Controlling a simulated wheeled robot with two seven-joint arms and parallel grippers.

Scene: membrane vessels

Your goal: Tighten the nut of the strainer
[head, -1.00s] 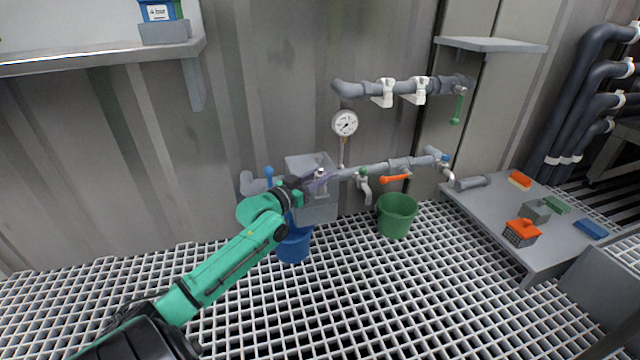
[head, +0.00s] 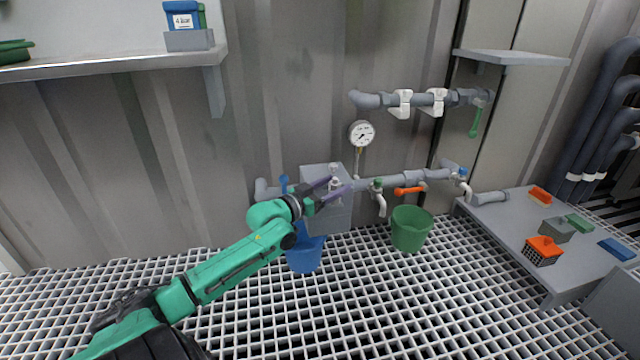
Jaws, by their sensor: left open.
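My left gripper (head: 338,188) reaches in from the left, its two purple-grey fingers apart, in front of a grey box (head: 340,216) on the wall pipe. A small pale upright fitting (head: 334,169) shows at the fingers, partly hidden by them. It may be the strainer or its nut; I cannot tell at this size. I also cannot tell whether the fingers are around it or only in front of it. The pipe (head: 398,180) runs on to the right of the box. My right gripper is not in view.
A blue bucket (head: 305,256) stands below the box, a green bucket (head: 411,231) to its right. A pressure gauge (head: 361,134), a green-topped tap (head: 378,197) and an orange handle (head: 409,190) are close by. A low bench (head: 510,235) stands at right.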

